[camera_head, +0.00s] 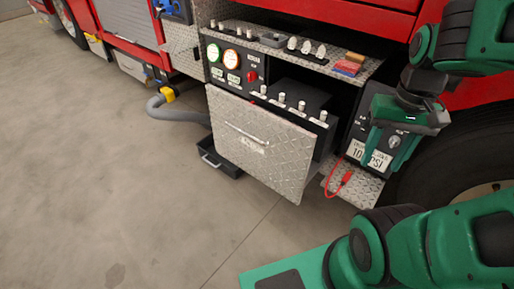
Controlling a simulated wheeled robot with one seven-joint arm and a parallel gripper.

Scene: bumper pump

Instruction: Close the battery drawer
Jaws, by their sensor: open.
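A drawer with a silver diamond-plate front (258,150) stands pulled out from the truck's side, with a dark opening behind and above it. Its front carries a bar handle (247,137) and a small label too small to read, so I cannot confirm it is the battery drawer. My gripper (388,146) hangs at the right, fingers pointing down, in front of a control panel with a gauge plate. It is open and apart from the drawer front, to its right. My arm partly hides the panel.
A low black tray (222,164) with a handle sticks out beneath the drawer. A red cable (338,182) hangs over a diamond-plate step (356,184). A grey hose (178,112) lies left. A wheel (450,165) stands at right. The concrete floor in front is clear.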

